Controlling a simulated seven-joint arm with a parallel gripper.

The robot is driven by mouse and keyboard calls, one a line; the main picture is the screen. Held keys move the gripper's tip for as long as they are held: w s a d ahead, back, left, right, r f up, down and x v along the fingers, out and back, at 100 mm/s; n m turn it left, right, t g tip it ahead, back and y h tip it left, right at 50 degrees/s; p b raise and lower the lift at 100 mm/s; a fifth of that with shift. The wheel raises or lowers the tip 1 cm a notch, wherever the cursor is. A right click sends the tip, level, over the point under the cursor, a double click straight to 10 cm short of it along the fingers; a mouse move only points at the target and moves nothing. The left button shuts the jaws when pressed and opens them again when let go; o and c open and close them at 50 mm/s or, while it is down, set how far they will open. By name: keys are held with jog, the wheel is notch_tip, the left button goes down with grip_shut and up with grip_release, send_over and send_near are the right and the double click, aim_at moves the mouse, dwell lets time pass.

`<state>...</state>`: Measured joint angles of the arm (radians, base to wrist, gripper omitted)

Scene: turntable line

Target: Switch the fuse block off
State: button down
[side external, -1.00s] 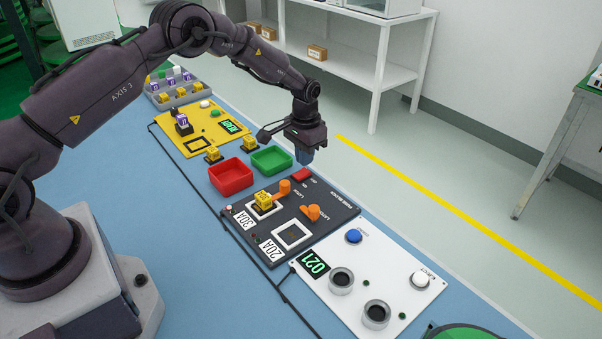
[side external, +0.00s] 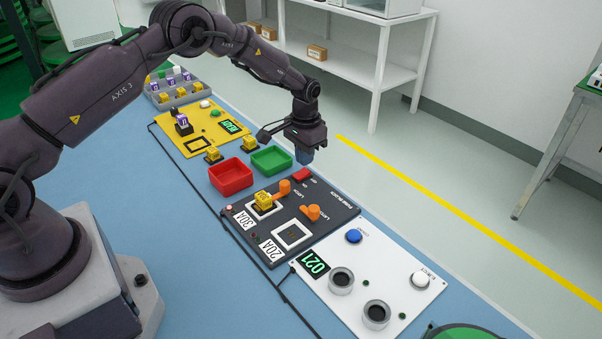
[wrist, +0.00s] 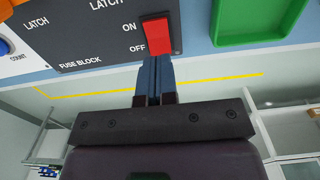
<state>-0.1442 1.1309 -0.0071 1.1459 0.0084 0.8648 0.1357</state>
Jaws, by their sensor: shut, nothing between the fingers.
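The fuse block (side external: 326,222) is a dark panel on the blue bench, with a red rocker switch (side external: 301,175) at its far edge. In the wrist view the red switch (wrist: 158,36) lies beside the ON and OFF labels. My gripper (side external: 304,160) is shut and empty, over the far edge of the panel by the switch. In the wrist view its blue fingertips (wrist: 155,66) are together just by the OFF end of the switch; I cannot tell whether they touch it. A yellow fuse (side external: 263,199) sits in the 30A socket; the 20A socket (side external: 293,235) is empty.
Two orange latch levers (side external: 311,212) stand on the panel. A red tray (side external: 230,177) and a green tray (side external: 271,160) lie beyond it. A white panel (side external: 387,290) with buttons and round holders is nearer. A yellow panel (side external: 193,140) stands farther back.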

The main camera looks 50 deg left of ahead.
aim_at(305, 171)
jog(key=shift+f, duration=1.4)
dwell(1.0)
jog(key=shift+r, duration=3.55)
